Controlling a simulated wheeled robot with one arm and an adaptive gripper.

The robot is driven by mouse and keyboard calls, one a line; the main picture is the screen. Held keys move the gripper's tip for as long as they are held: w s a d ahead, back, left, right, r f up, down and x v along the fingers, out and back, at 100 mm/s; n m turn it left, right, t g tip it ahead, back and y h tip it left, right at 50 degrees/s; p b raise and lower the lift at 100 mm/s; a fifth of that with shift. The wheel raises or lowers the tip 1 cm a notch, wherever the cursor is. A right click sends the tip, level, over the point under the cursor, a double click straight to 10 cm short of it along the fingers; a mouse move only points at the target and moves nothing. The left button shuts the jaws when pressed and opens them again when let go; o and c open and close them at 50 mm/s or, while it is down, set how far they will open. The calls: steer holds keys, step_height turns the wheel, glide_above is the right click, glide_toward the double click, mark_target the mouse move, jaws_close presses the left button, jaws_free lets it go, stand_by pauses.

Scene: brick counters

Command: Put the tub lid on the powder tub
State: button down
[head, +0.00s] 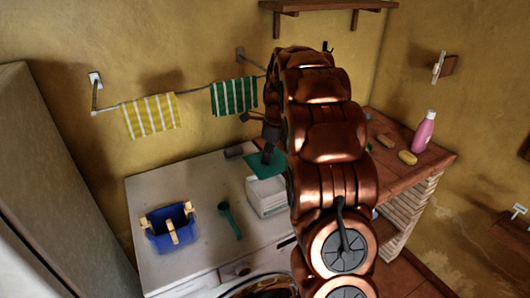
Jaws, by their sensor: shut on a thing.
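The powder tub (266,197) is a white box standing on the white machine top, partly hidden on its right by my copper arm. The tub lid (264,166) is a flat green piece at the tub's upper rear edge in the picture. My gripper (268,150) is shut on the lid, with its dark fingers at the lid's upper edge. The lid looks tilted. I cannot tell whether it touches the tub. My arm hides the lid's right end and part of the gripper.
A green scoop (230,220) and a blue basket with clothes pegs (172,238) stand left of the tub. Yellow (151,116) and green (233,97) striped towels hang on a rail. A pink bottle (424,131) stands on the brick counter (436,156).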

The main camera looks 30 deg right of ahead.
steer(key=shift+f+b, duration=1)
steer(key=shift+f, duration=2.25)
steer(key=shift+w+a, duration=0.1)
steer(key=shift+f, duration=0.85)
steer(key=c, duration=0.9)
jaws_free()
steer(key=o, duration=0.4)
